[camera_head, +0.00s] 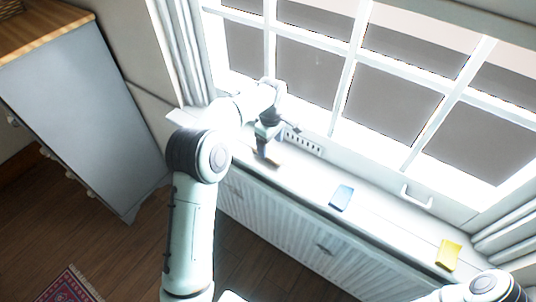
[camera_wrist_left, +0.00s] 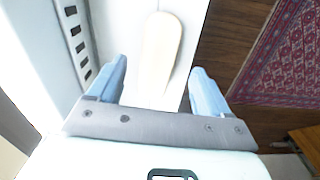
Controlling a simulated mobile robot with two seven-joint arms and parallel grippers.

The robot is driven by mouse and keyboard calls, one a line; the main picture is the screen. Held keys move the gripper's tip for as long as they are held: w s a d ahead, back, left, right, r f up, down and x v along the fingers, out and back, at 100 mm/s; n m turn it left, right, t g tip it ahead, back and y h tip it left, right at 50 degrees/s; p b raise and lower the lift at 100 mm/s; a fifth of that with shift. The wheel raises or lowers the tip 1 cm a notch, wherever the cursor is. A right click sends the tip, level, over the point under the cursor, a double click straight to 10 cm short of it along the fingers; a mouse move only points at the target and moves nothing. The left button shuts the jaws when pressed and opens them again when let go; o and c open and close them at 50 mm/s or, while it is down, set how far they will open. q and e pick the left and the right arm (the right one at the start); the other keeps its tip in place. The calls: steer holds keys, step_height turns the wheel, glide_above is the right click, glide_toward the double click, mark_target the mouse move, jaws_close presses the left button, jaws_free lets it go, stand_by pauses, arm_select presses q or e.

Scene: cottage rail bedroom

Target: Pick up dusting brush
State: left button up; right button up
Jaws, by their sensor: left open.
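The dusting brush shows in the left wrist view as a long, pale wooden piece (camera_wrist_left: 158,45) with a rounded end, lying on the white sill. In the head view only a small brownish part of it (camera_head: 272,158) shows beside my gripper; the rest is hidden. My left gripper (camera_head: 266,142) is over the far left part of the sill. In the left wrist view its two blue fingers (camera_wrist_left: 159,72) are open, one on each side of the wooden piece, with gaps to both. My right gripper is out of view; only part of that arm shows at the bottom right.
On the white sill (camera_head: 300,183) lie a blue object (camera_head: 341,197) and, farther right, a yellow one (camera_head: 448,254). A slotted vent (camera_head: 303,141) and the window are close behind the gripper. A grey cabinet (camera_head: 75,110) stands at left. A red rug (camera_wrist_left: 285,60) lies on the floor.

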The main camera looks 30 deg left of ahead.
mark_target(268, 150)
arm_select(q)
steer(key=shift+w+a+f, duration=0.1)
steer(key=shift+a+f, duration=0.1)
steer(key=shift+f, duration=0.7)
steer(key=shift+w+a+f, duration=0.1)
steer(key=shift+a+f, duration=0.05)
steer(key=shift+f, duration=0.75)
steer(key=shift+w+a+f, duration=0.1)
steer(key=shift+a+f, duration=0.1)
steer(key=shift+f, duration=0.7)
steer(key=c, duration=1.1)
